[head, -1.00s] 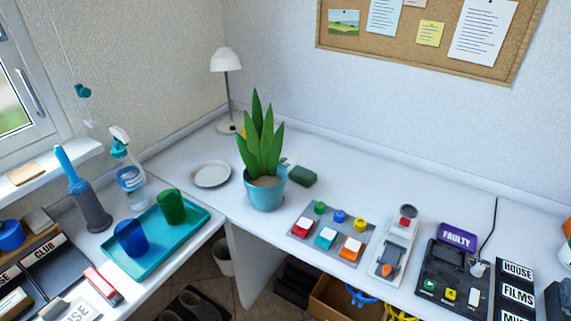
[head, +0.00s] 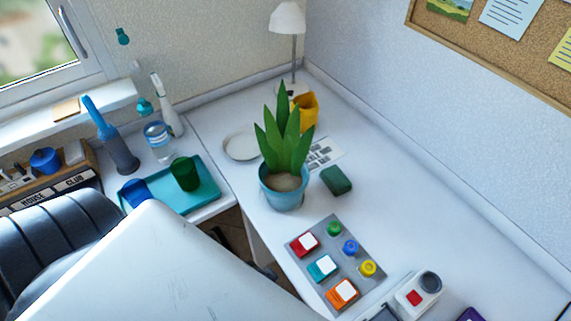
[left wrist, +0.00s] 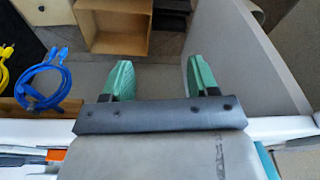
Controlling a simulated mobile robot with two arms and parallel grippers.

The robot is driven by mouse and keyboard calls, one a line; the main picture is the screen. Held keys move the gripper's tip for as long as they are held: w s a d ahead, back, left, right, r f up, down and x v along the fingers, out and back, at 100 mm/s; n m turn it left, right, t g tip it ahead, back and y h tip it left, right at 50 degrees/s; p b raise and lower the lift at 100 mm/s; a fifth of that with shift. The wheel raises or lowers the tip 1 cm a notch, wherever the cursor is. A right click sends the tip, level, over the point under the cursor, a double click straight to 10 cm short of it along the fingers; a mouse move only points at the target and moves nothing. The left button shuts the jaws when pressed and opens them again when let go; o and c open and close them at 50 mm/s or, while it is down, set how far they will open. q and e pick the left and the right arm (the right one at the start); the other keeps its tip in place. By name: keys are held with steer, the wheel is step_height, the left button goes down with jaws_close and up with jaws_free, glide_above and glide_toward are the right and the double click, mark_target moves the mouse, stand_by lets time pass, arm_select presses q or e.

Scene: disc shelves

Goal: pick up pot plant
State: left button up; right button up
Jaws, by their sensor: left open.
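The pot plant (head: 284,160) stands upright on the white desk in the head view, with long green leaves in a blue pot (head: 283,197). My left arm comes in from the lower left of the head view, but its gripper is not visible there. In the left wrist view my left gripper (left wrist: 155,78) has two green fingers spread apart with nothing between them. It points down past the desk edge toward the floor. The plant does not show in the left wrist view. My right gripper is in neither view.
A button panel (head: 337,264) lies in front of the plant, with a dark green block (head: 336,180) to its right. A yellow cup (head: 304,112) and a white plate (head: 241,147) are behind. A teal tray (head: 207,193) is left. Blue cable (left wrist: 42,82) hangs below the desk.

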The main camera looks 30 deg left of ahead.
arm_select(q)
steer(key=w+d+r+m+t+h+p, duration=0.15)
steer(key=w+r+m+t, duration=0.9)
steer(key=w+r, duration=1.6)
steer(key=w+d+r+m+t+h+p, duration=0.1)
steer(key=d+r+m+t+h, duration=0.1)
steer(key=d+r+m+h, duration=0.5)
steer(key=w+r+m+t+h, duration=0.2)
steer(key=r+m+h, duration=0.3)
steer(key=r, duration=0.5)
step_height(320, 180, up, 10)
steer(key=m+g+y+p, duration=0.2)
steer(key=m+g+y, duration=1.3)
steer(key=m, duration=0.9)
glide_above(285, 85)
steer(key=shift+d+g+h, duration=0.35)
steer(key=shift+g+h, duration=0.5)
steer(key=shift+h, duration=0.1)
steer(key=shift+y, duration=0.3)
steer(key=f, duration=0.2)
steer(key=a+f+p, duration=0.1)
steer(key=f, duration=0.1)
steer(key=shift+f, duration=0.25)
step_height(285, 85, down, 5)
steer(key=p, duration=0.3)
steer(key=shift+d+r, duration=0.1)
steer(key=shift+f, duration=0.55)
jaws_close()
